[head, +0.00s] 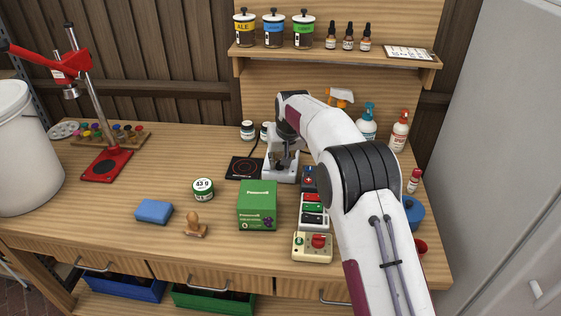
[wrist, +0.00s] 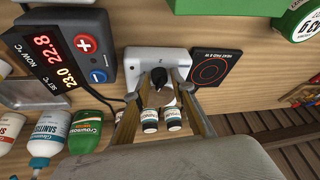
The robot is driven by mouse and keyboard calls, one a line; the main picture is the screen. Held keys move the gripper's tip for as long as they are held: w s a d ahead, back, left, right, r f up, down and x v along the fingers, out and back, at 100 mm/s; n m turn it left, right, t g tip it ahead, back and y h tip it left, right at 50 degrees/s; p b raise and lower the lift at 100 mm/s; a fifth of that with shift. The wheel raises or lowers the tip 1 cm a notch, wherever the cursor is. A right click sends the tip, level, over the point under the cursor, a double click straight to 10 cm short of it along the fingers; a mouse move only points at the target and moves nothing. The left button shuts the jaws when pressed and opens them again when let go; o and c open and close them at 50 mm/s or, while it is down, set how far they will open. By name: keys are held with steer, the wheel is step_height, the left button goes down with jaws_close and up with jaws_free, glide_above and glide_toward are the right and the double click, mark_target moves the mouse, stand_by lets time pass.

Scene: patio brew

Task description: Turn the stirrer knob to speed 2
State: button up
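A white box (wrist: 140,58), which looks like the stirrer, lies beside the heat pad in the wrist view. It also shows below my gripper in the head view (head: 282,172). A dark knob (wrist: 158,76) is on its face; its speed marks are too small to read. My gripper (wrist: 160,93) points at the knob with its two fingers apart, one on each side of it. I cannot tell whether they touch it. In the head view my gripper (head: 283,150) is over the white box and partly hidden by my arm.
The black heat pad (head: 246,168) is just left of the white box. A temperature controller (wrist: 65,50) with a red and a blue button stands close by. A green carton (head: 258,205), a switch strip (head: 313,212) and a cream box with a red knob (head: 312,247) are nearer the front.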

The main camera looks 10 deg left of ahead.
jaws_close()
steer(key=shift+a+m, duration=0.1)
steer(key=shift+m, duration=0.6)
steer(key=shift+a+m+h, duration=0.1)
steer(key=shift+m+h, duration=0.6)
steer(key=shift+m, duration=0.5)
steer(key=shift+s+m+h, duration=0.1)
steer(key=shift+m+h, duration=0.3)
steer(key=shift+m, duration=0.9)
steer(key=shift+f, duration=0.1)
jaws_free()
